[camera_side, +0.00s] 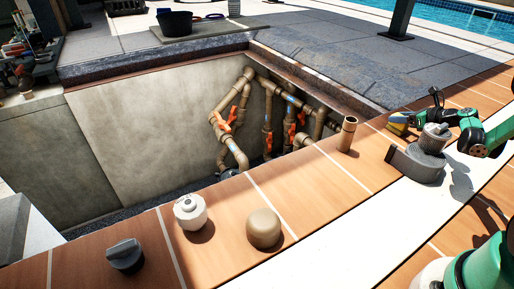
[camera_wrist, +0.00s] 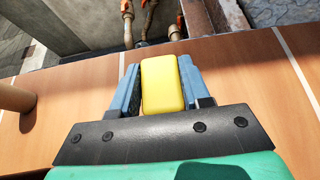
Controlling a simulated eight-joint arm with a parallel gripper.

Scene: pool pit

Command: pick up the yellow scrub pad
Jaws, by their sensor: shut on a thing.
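The yellow scrub pad (camera_wrist: 162,84) is a rounded yellow block between the two blue-grey fingers of my gripper (camera_wrist: 162,82) in the wrist view. The fingers touch it on both sides, so my gripper is shut on it. In the side view the pad (camera_side: 401,120) shows as a small yellow patch at the right, above the orange-brown tiles and behind a grey pump-like part. My gripper (camera_side: 402,124) is partly hidden there. I cannot tell whether the pad touches the tiles.
A grey pump part (camera_side: 418,160) stands close in front of my gripper. A short brown pipe (camera_side: 347,134) stands upright to its left. The open pit (camera_side: 165,130) with pipes and orange valves lies beyond. A white canister (camera_side: 190,211), a tan cap (camera_side: 263,229) and a dark knob (camera_side: 125,256) sit on the tiles.

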